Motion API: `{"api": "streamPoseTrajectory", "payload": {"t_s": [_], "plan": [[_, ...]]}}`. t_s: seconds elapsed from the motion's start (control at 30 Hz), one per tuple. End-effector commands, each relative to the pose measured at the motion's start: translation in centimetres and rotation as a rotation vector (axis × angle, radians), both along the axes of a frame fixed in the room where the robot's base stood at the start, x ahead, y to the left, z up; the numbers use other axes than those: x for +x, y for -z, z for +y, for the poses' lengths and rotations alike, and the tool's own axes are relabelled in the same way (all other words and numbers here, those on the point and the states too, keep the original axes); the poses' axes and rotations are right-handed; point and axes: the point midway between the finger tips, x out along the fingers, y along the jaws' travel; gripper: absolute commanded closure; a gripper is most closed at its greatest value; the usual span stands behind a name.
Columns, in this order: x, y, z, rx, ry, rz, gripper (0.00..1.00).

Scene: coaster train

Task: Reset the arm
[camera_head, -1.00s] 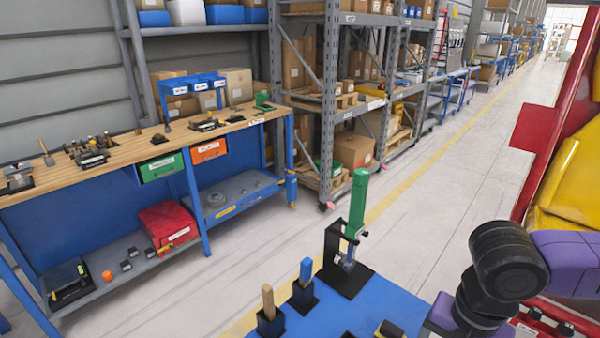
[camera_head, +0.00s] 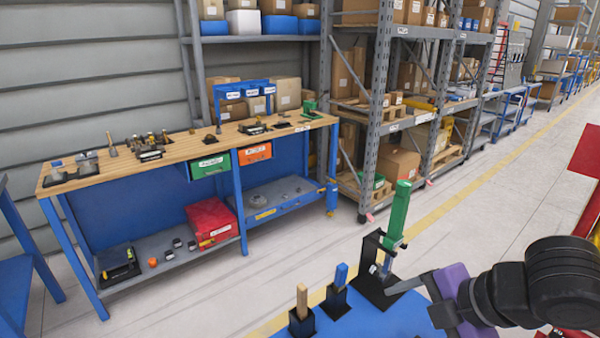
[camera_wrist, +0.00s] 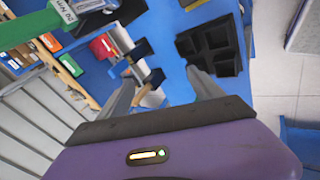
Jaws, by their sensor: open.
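My gripper (camera_head: 405,285) shows at the lower right, beside the black stand (camera_head: 374,268) on the blue work surface (camera_head: 385,318). The green tool (camera_head: 398,215) stands upright, slightly tilted, in that stand. In the wrist view my gripper (camera_wrist: 160,82) has its two grey fingers spread apart, with nothing held between them. The wrist view also shows a green tool (camera_wrist: 30,22) at the upper left, beyond the fingers. My purple and black wrist covers part of the blue surface.
A wooden-handled tool (camera_head: 302,297) and a blue-handled tool (camera_head: 341,274) stand in black holders near the front. A wooden workbench (camera_head: 180,152) and loaded shelving (camera_head: 370,120) stand behind. The aisle floor (camera_head: 510,205) is clear. The wrist view shows a black compartment tray (camera_wrist: 210,48).

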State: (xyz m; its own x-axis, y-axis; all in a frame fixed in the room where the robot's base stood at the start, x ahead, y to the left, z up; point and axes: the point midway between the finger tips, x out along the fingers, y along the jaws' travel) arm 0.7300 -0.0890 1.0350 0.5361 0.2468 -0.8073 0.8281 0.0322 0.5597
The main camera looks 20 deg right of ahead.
Motion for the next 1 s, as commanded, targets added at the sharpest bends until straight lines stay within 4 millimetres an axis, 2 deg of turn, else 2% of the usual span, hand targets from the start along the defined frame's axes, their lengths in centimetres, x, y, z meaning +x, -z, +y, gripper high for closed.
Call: {"api": "streamPoseTrajectory", "payload": {"t_s": [0.1, 0.17, 0.23, 0.33, 0.4, 0.47, 0.6, 0.7, 0.83, 1.0], "plan": [[3.6, -4.5, 4.3, 0.164, 0.004, -0.170, 0.24], [5.3, -7.5, 6.6, 0.265, 0.006, -0.263, 0.24], [6.8, -11.4, 9.1, 0.395, 0.006, -0.372, 0.24], [8.0, -17.1, 11.8, 0.588, 0.008, -0.514, 0.24], [8.3, -20.8, 13.0, 0.719, 0.012, -0.601, 0.24], [8.3, -23.7, 13.6, 0.828, 0.020, -0.666, 0.24], [7.6, -29.2, 13.4, 1.070, 0.051, -0.801, 0.24], [6.8, -31.8, 12.4, 1.231, 0.086, -0.878, 0.24], [5.7, -33.6, 10.4, 1.419, 0.150, -0.963, 0.24], [4.3, -33.2, 7.2, 1.620, 0.266, -1.044, 0.24]]}}
